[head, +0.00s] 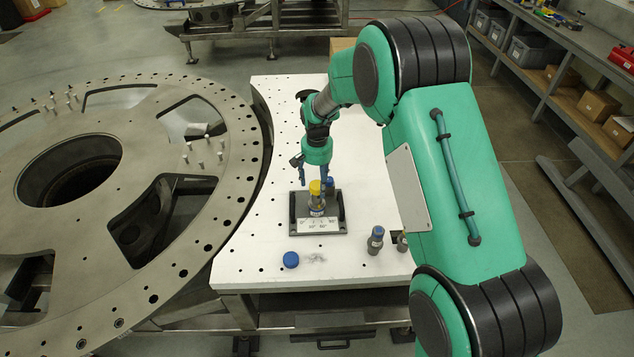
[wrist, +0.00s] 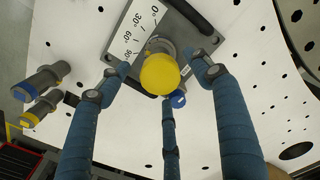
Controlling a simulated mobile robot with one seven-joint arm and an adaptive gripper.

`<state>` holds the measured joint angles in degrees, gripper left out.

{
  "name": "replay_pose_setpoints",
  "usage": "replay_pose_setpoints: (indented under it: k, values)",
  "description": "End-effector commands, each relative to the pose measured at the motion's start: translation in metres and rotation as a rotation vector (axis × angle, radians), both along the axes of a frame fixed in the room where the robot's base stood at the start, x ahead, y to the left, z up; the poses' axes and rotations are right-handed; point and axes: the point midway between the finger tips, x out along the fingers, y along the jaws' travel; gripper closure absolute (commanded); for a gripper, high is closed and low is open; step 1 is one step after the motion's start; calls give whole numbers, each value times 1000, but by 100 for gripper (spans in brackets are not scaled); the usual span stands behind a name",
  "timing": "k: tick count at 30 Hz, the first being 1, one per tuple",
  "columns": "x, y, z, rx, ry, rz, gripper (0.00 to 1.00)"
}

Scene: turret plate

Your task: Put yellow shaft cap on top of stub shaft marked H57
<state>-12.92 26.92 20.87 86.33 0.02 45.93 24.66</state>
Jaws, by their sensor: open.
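The yellow shaft cap (head: 315,187) sits on top of a grey upright shaft in a dark fixture with a white angle label (head: 318,226). In the wrist view the yellow cap (wrist: 158,75) is between my fingers, with the shaft's grey body partly hidden under it. My gripper (head: 312,176) is open, pointing down around the cap; its blue fingers (wrist: 160,84) show gaps on both sides. Two grey shafts stand at the table's right front, one with a blue band (head: 376,240), the other (head: 402,243) partly hidden by my arm. No H57 marking is legible.
A blue cap (head: 291,259) lies on the white perforated table (head: 265,220) in front of the fixture. A large round metal plate (head: 225,200) borders the table on the left. The table's left front is mostly clear.

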Motion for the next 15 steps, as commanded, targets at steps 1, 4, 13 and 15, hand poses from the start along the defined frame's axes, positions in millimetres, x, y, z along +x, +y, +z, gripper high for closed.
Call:
replay_pose_setpoints:
  k: [1, 4, 13, 15]
  values:
    - [0, 0, 0, 0, 0, 0, 36]
    - [0, 0, 1, 0, 0, 0, 36]
    - [1, 0, 20, 1, -2, 0, 36]
    - [1, 0, 29, 0, -3, 0, 36]
